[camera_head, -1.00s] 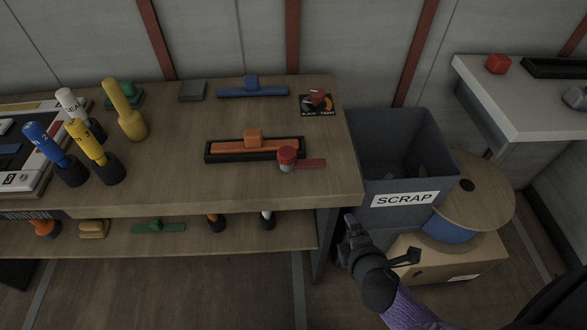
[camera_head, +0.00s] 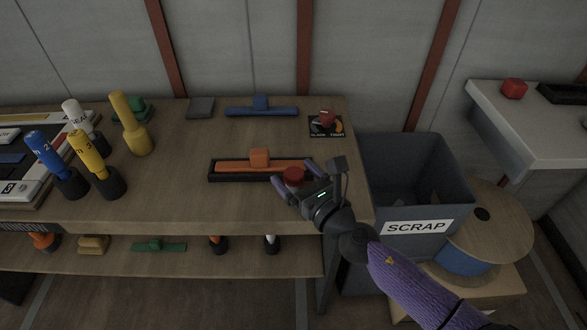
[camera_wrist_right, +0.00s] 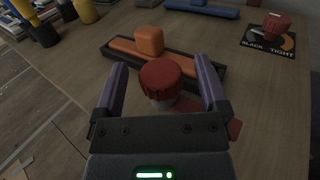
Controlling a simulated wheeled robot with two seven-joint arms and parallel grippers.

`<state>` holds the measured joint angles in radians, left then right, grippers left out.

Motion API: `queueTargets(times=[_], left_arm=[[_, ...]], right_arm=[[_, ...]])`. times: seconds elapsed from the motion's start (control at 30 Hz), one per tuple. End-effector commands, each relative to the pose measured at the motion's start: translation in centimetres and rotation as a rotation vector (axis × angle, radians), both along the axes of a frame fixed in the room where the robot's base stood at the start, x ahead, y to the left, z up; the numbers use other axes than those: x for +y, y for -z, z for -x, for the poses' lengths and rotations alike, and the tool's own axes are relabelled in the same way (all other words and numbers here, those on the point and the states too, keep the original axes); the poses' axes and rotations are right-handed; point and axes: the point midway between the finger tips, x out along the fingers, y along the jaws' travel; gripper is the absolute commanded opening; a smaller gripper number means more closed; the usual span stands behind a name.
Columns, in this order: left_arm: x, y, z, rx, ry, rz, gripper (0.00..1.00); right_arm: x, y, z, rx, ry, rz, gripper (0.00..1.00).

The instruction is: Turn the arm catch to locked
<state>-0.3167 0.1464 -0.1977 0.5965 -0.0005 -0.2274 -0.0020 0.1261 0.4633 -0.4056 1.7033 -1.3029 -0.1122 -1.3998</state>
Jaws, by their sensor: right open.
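A red round knob (camera_head: 293,175) with a ridged rim stands at the right end of a black tray (camera_head: 216,177) that holds an orange bar with an orange block (camera_head: 259,158). No locked marking is readable on it. In the right wrist view the red knob (camera_wrist_right: 163,82) sits between the two purple fingers of my right gripper (camera_wrist_right: 163,70), which are apart with gaps on both sides. Part of a flat red tab (camera_wrist_right: 235,128) shows behind the right finger. In the head view my right gripper (camera_head: 294,178) is open around the knob. My left gripper is out of view.
A red dial on a SLACK–TIGHT plate (camera_head: 327,127) lies behind on the bench (camera_head: 180,190). A blue bar (camera_head: 262,108) lies at the back. A SCRAP bin (camera_head: 415,165) is right of the bench.

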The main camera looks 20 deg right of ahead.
Motion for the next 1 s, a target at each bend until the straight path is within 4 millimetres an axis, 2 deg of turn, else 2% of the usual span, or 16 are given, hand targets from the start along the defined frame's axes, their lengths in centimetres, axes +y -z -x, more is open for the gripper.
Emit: queueTargets(times=[0.1, 0.37, 0.8, 1.0], left_arm=[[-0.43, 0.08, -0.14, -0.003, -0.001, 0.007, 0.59], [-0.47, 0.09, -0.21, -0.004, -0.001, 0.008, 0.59], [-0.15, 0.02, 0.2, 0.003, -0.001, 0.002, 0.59], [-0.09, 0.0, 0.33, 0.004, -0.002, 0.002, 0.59]], right_arm=[[0.28, 0.01, -0.9, -0.001, 0.001, -0.001, 0.93], [0.35, 0.04, -1.04, 0.001, 0.001, -0.002, 0.93], [0.32, 0.04, -1.03, 0.001, 0.001, -0.003, 0.02], [0.32, 0.04, -1.02, 0.001, 0.001, -0.003, 0.0]])
